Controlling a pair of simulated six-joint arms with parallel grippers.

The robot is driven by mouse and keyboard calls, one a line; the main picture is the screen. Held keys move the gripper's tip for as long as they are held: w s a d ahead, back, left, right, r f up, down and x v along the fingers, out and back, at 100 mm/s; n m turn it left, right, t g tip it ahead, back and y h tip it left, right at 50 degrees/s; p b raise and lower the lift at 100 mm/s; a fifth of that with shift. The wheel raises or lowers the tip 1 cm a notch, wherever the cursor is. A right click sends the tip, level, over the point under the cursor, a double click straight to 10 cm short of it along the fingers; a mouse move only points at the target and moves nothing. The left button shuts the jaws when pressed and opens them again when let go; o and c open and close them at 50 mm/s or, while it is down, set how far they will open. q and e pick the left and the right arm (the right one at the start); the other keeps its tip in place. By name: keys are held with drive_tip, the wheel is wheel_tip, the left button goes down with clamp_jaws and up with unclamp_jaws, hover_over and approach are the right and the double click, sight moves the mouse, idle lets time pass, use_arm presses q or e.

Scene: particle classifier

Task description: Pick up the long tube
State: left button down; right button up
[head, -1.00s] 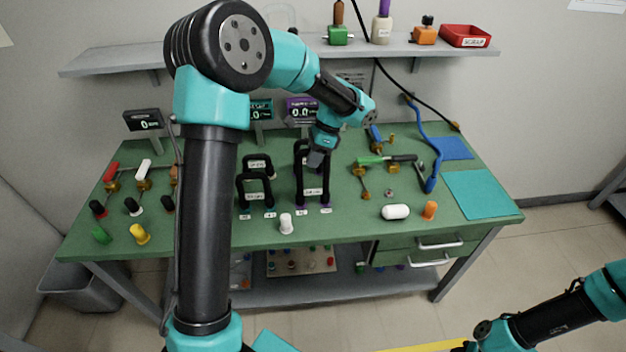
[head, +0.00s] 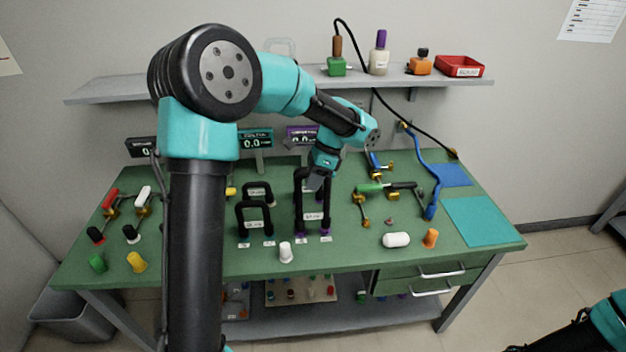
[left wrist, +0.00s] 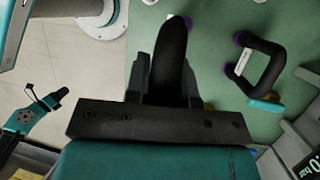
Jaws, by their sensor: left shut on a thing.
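Black looped tubes with purple lower ends (head: 299,212) stand upright at the middle of the green bench. My left gripper (head: 315,184) is above them, reaching down from the back right. It is shut on the top of a black tube, which shows between the jaws in the left wrist view (left wrist: 173,55). The tube's lower part is mostly hidden there, and its ends look to be at the bench. Another black loop (left wrist: 272,72) stands to its right in that view. My right arm (head: 590,335) shows only at the bottom right corner; its gripper is not clear.
Shorter black loops (head: 239,218) stand just left of the tall ones. A white stopper (head: 285,252) stands in front. A white capsule (head: 397,240), an orange stopper (head: 430,238) and a blue tube (head: 432,185) are to the right. Displays (head: 257,142) stand behind.

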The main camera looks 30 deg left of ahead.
use_arm(q)
drive_tip(key=s+d+r, duration=0.1)
drive_tip(key=s+d, duration=0.6)
drive_tip(key=s, duration=0.5)
drive_tip(key=shift+d+r, duration=0.2)
drive_tip(key=shift+d, duration=0.05)
drive_tip(key=shift+r, duration=0.15)
drive_tip(key=shift+r, duration=2.15)
wheel_tip(320, 180, up, 3)
drive_tip(key=shift+w, duration=0.1)
